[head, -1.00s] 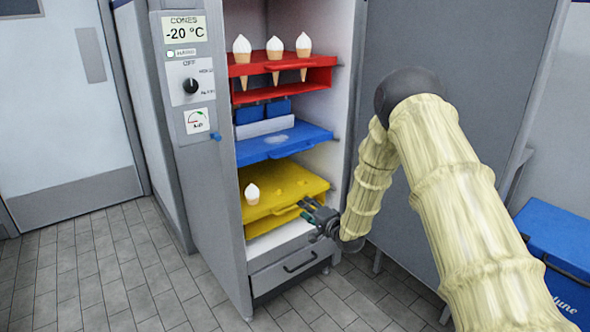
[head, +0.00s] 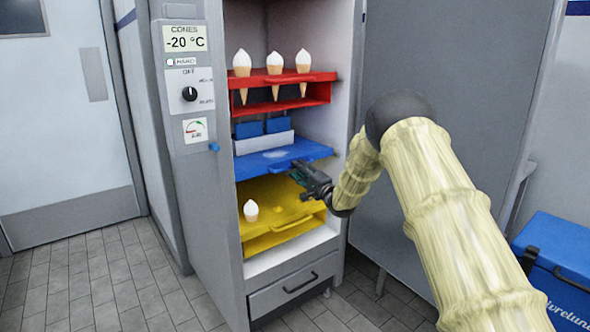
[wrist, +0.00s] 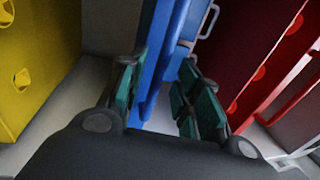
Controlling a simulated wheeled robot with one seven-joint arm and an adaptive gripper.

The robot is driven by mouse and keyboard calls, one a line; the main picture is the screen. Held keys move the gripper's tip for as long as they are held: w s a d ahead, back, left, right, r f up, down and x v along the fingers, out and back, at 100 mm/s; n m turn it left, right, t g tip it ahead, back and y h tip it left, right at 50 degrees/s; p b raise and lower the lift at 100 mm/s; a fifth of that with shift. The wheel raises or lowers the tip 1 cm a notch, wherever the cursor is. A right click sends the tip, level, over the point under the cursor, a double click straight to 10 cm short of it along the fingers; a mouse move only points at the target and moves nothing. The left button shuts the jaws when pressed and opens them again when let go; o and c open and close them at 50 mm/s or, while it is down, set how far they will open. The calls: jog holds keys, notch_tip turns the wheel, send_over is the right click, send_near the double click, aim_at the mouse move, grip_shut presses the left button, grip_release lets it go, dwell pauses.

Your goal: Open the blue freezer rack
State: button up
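The blue freezer rack (head: 262,163) is a flat blue shelf between the red and yellow racks in the open freezer. It is pushed in, with blue boxes and a white block behind its front part. My gripper (head: 302,174) is at the rack's front right edge, just below or level with it. In the wrist view, my gripper (wrist: 162,78) is open, with its green-padded fingers apart. The blue rack's edge (wrist: 160,55) shows between the fingers. It is close to the left finger; I cannot tell whether they touch.
The red rack (head: 318,92) above holds three cones. The yellow rack (head: 270,192) below holds one cone. The open freezer door (head: 455,60) stands behind my arm. A blue cooler (head: 565,260) stands at the right. The floor in front of the freezer is clear.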

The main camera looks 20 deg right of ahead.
jog(key=shift+x, duration=1.6)
jog(key=shift+c, duration=0.3)
grip_shut()
